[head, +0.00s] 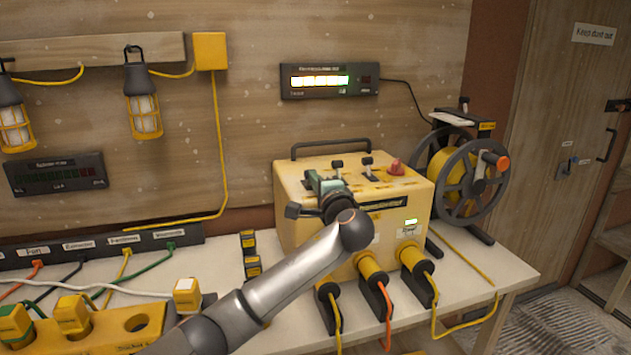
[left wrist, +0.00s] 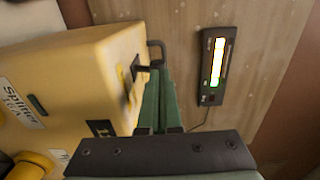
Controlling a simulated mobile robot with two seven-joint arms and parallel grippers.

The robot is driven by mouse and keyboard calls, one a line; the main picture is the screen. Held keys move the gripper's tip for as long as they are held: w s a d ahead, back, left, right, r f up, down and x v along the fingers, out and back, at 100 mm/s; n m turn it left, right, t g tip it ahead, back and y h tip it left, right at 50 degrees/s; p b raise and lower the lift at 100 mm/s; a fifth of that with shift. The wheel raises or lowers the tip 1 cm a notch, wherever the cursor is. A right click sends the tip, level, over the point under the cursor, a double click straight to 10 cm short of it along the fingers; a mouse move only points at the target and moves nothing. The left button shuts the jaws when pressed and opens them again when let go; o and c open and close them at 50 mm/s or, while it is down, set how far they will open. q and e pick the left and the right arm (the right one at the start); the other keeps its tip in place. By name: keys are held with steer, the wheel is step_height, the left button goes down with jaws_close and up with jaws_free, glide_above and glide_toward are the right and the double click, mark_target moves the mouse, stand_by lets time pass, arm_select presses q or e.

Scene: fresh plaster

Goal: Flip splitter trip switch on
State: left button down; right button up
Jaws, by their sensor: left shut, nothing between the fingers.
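The yellow splitter box (head: 300,215) stands on the bench; its yellow side also fills the left of the left wrist view (left wrist: 70,75). On its top are a black toggle switch (head: 337,166), a second black toggle (head: 367,163) and a red knob (head: 397,167). I cannot read which one is the trip switch. My left gripper (head: 321,181), with green fingers, is shut and empty over the top's left front. In the left wrist view its fingers (left wrist: 160,98) lie close beside a black switch (left wrist: 143,68); contact cannot be told. My right gripper is out of view.
A black carry handle (head: 330,144) rises behind the switches. Yellow plugs (head: 370,268) with cables stick out of the box's front. A cable reel (head: 468,175) stands to the right. A lit display (head: 328,81) hangs on the wall. A power strip (head: 105,246) lies left.

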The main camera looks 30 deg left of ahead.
arm_select(q)
steer(key=shift+w+a+r+p, duration=0.1)
steer(key=shift+a+r+p, duration=0.05)
steer(key=shift+r+p, duration=0.15)
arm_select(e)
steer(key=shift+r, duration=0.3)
arm_select(q)
steer(key=shift+w+a+r+p, duration=0.5)
steer(key=shift+r+p, duration=0.1)
steer(key=shift+p, duration=0.2)
steer(key=shift+w+a+r+p, duration=0.4)
steer(key=shift+w+a+p, duration=0.05)
steer(key=shift+a, duration=0.15)
steer(key=shift+w+a, duration=0.25)
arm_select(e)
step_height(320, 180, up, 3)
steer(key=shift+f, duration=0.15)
arm_select(q)
steer(key=shift+r, duration=0.1)
